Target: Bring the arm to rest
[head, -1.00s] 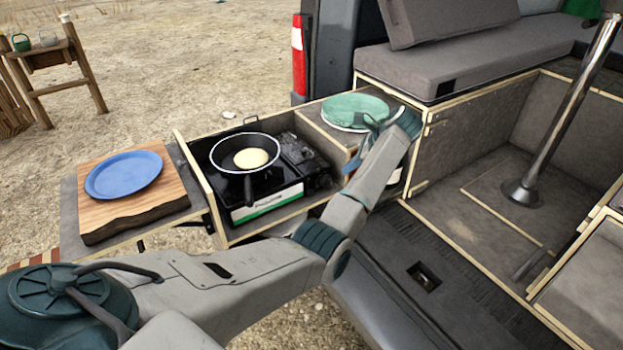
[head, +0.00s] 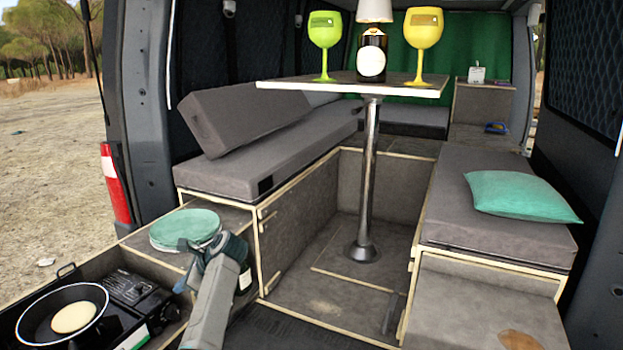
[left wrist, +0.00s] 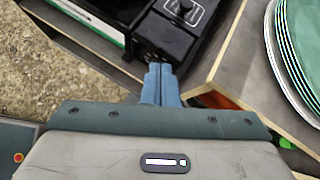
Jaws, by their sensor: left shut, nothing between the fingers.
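My left arm comes in at the bottom left of the head view. Its gripper (head: 181,286) is beside the stack of green plates, over the gap between the stove and the plate counter, partly behind my own arm. In the left wrist view its blue fingers (left wrist: 160,72) are together with nothing between them. My right gripper is in neither view.
The stack of plates (head: 186,229) and the stove (head: 130,290) with a pan (head: 40,318) flank the gripper closely. A table (head: 300,87) with two goblets and a bottle-shaped lamp stands inside the van. The floor (head: 335,290) below it is clear.

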